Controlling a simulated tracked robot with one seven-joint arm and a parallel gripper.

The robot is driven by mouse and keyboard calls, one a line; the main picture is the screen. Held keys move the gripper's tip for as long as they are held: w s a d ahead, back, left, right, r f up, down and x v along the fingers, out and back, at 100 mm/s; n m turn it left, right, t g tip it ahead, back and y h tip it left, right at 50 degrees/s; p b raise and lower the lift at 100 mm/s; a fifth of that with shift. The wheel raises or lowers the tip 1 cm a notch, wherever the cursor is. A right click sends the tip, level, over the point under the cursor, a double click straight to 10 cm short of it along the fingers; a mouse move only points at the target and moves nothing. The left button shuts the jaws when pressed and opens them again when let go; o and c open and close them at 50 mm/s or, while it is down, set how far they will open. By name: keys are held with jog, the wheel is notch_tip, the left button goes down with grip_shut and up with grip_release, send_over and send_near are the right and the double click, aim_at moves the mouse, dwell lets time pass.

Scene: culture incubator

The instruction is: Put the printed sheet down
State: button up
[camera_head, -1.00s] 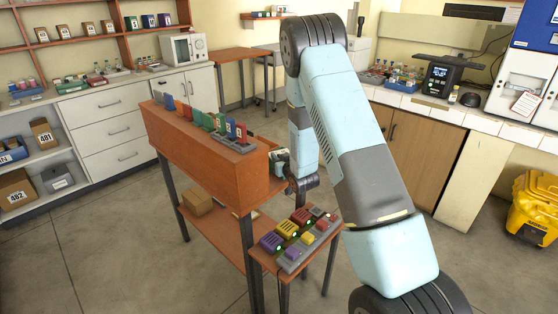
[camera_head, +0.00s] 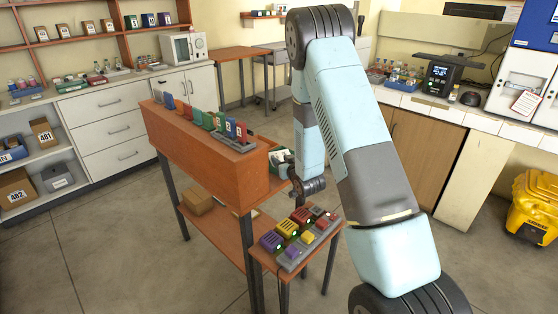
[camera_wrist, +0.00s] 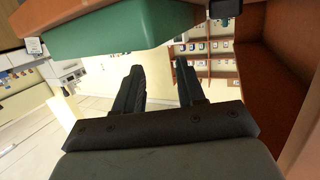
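My gripper (camera_wrist: 159,65) shows in the wrist view with its two dark fingers apart. I see nothing between them, only pale wall and distant shelves. A green block (camera_wrist: 125,32) crosses the top of that view, close to the fingers and apart from them. I cannot make out a printed sheet in the gripper. A small white paper with red marks (camera_head: 526,103) is on the white machine at the right; I cannot tell whether it is the task's sheet.
The orange-brown bench (camera_head: 205,165) carries a row of coloured upright pieces. A low side shelf (camera_head: 267,258) holds a panel with coloured blocks (camera_head: 300,236). A yellow bin (camera_head: 533,207) stands at the right. The floor at the left front is clear.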

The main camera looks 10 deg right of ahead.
jog(key=v, duration=0.8)
jog(key=s+d+r+m+g+h, duration=0.1)
jog(key=s+r+g, duration=0.15)
jog(key=r, duration=0.45)
jog(key=s+d+r+g+h, duration=0.1)
jog(key=s+d+r, duration=0.1)
jog(key=s+r, duration=0.35)
jog(key=s+d+r+m+g+h, duration=0.1)
jog(key=r+h, duration=0.1)
jog(key=r, duration=0.6)
jog(key=s+r+g, duration=0.2)
jog(key=s+r, duration=0.3)
jog(key=s, duration=0.8)
jog(key=s+r+g, duration=0.3)
jog(key=s+r, duration=0.2)
jog(key=s, duration=0.9)
jog(key=shift+a+m, duration=0.15)
jog(key=shift+m, duration=0.25)
jog(key=shift+o, duration=0.5)
jog(key=shift+w, duration=0.1)
